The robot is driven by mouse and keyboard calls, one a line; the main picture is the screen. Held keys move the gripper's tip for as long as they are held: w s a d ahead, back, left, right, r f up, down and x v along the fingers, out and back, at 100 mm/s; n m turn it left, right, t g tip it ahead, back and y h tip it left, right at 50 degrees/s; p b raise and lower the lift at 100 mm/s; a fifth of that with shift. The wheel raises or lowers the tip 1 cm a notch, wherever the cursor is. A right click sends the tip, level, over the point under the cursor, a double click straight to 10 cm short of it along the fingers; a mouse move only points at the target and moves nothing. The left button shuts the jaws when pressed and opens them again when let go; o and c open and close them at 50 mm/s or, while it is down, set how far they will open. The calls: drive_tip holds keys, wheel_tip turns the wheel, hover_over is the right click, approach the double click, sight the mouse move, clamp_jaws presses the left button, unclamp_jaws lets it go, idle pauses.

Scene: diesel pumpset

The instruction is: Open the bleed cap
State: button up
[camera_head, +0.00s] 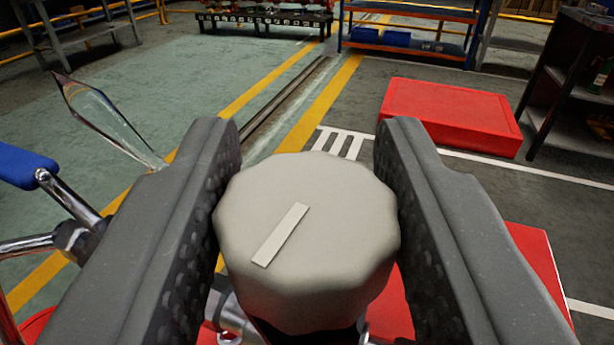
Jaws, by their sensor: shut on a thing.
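The bleed cap (330,240) is a pale grey, scalloped round knob with a raised light bar on its top face. The bar lies at a slant, from lower left to upper right. My gripper (308,185) is shut on the cap, with one dark, dimpled jaw at its left side and one at its right side. The cap sits low between the jaws, with its top facing me. Metal parts of the pumpset show partly below it, and the cap hides what lies directly beneath.
A blue-handled metal lever (30,168) and a clear pointed piece (105,120) stand close to the left jaw. A red box (450,115) lies on the floor beyond. Red surfaces (525,265) show below the right jaw. Shelving and racks stand farther back.

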drive_tip(key=shift+r+n+y+p, duration=0.15)
drive_tip(key=shift+n+y+p, duration=0.55)
drive_tip(key=shift+y+p, duration=0.45)
drive_tip(key=o, duration=1)
